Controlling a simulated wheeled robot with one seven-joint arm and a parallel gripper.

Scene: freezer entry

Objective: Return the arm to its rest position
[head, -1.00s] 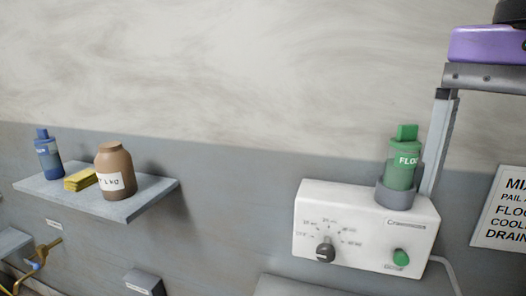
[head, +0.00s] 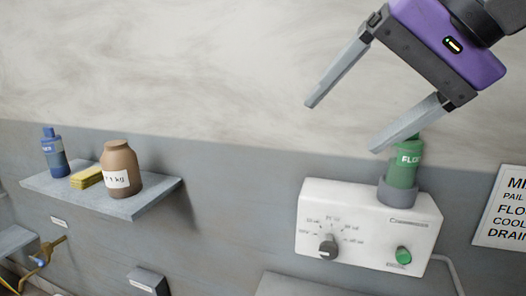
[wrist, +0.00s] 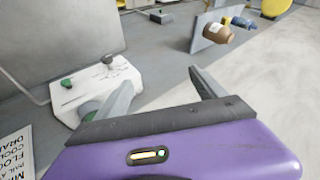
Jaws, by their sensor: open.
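My gripper (head: 343,123) is at the upper right of the head view, purple with two grey fingers spread wide. It is open with nothing between the fingers. One finger overlaps the top of the green bottle (head: 407,163) in the picture; I cannot tell how near it is. The bottle stands upright in a grey round holder (head: 398,193) on the white control box (head: 352,225). In the wrist view the open fingers (wrist: 203,80) show, with the white box (wrist: 118,78) beyond the left finger. The bottle is mostly hidden there.
A wall shelf (head: 143,206) at left holds a blue bottle (head: 55,157), a yellow sponge-like block (head: 87,177) and a brown jar (head: 121,169). A printed sign (head: 503,208) hangs at right. The upper wall between shelf and gripper is clear.

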